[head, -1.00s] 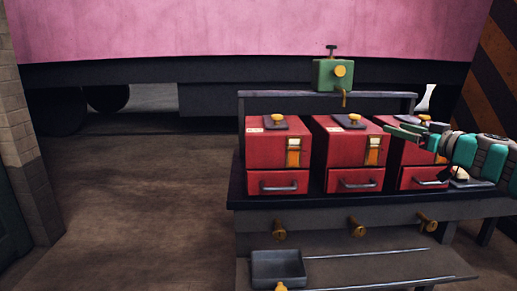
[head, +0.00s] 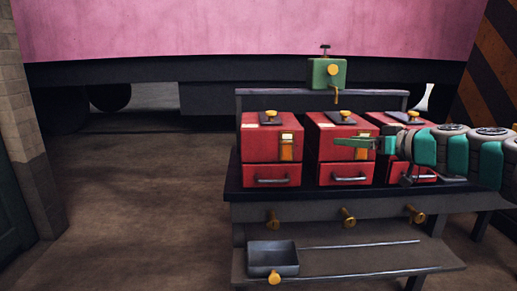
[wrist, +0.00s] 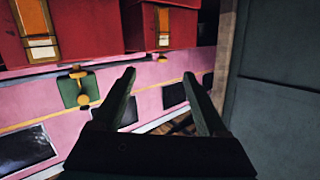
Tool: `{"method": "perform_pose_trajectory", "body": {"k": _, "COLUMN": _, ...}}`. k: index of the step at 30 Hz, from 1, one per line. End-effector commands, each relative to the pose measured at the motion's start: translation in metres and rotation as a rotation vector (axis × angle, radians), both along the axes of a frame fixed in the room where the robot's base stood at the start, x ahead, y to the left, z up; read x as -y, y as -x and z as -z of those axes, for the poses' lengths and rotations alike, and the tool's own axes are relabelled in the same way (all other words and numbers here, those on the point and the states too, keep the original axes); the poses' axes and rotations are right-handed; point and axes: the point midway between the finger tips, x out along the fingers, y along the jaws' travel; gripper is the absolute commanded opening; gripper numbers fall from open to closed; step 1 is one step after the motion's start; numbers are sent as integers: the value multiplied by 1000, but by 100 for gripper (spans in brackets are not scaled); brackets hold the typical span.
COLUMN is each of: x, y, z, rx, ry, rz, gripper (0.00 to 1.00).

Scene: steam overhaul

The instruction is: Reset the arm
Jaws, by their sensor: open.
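My gripper (head: 341,147) is open and empty. In the head view it points left, in front of the middle red box (head: 324,153) in the picture, with my green and grey arm coming in from the right. In the wrist view my gripper (wrist: 159,74) shows two dark fingers spread apart with nothing between them. I cannot tell how far the fingertips are from the boxes. My arm covers much of the right red box (head: 384,121).
The left red box (head: 269,141) stands on a dark bench (head: 300,217) with brass knobs. A green device (head: 325,75) is above the back rail. A small grey tray (head: 273,258) sits on the lower shelf. Open floor (head: 140,200) lies left. A dark panel (wrist: 278,75) is right in the wrist view.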

Motion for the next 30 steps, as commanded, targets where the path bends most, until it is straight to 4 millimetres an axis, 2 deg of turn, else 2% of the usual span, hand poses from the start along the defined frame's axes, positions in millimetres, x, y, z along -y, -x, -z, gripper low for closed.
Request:
{"method": "perform_pose_trajectory", "body": {"k": 1, "x": -22, "y": 10, "z": 5, "rx": -38, "ry": 8, "rz": -35, "gripper": 76}}
{"method": "perform_pose_trajectory", "body": {"k": 5, "x": -86, "y": 47, "z": 32, "rx": -194, "ry": 41, "rz": -126, "gripper": 76}}
{"method": "perform_pose_trajectory", "body": {"k": 6, "x": -107, "y": 63, "z": 44, "rx": -255, "ry": 58, "rz": -153, "gripper": 76}}
{"method": "perform_pose_trajectory", "body": {"k": 8, "x": -133, "y": 89, "z": 64, "rx": -353, "ry": 88, "rz": -185, "gripper": 76}}
{"method": "perform_pose_trajectory", "body": {"k": 9, "x": -149, "y": 108, "z": 79, "rx": -423, "ry": 113, "rz": -201, "gripper": 76}}
{"method": "perform_pose_trajectory", "body": {"k": 13, "x": -180, "y": 174, "z": 131, "rx": -652, "ry": 206, "rz": -202, "gripper": 76}}
{"method": "perform_pose_trajectory", "body": {"k": 15, "x": -185, "y": 213, "z": 161, "rx": -781, "ry": 267, "rz": -175, "gripper": 76}}
{"method": "perform_pose_trajectory", "body": {"k": 17, "x": -184, "y": 246, "z": 186, "rx": -890, "ry": 321, "rz": -134, "gripper": 76}}
{"method": "perform_pose_trajectory", "body": {"k": 18, "x": -180, "y": 269, "z": 202, "rx": -961, "ry": 357, "rz": -97, "gripper": 76}}
{"method": "perform_pose_trajectory", "body": {"k": 21, "x": -160, "y": 323, "z": 238, "rx": -1125, "ry": 445, "rz": 25, "gripper": 76}}
{"method": "perform_pose_trajectory", "body": {"k": 24, "x": -134, "y": 371, "z": 265, "rx": -1261, "ry": 515, "rz": 162, "gripper": 76}}
{"method": "perform_pose_trajectory", "body": {"k": 27, "x": -109, "y": 405, "z": 280, "rx": -1349, "ry": 564, "rz": 289, "gripper": 76}}
{"method": "perform_pose_trajectory", "body": {"k": 30, "x": -93, "y": 428, "z": 290, "rx": -1404, "ry": 591, "rz": 377, "gripper": 76}}
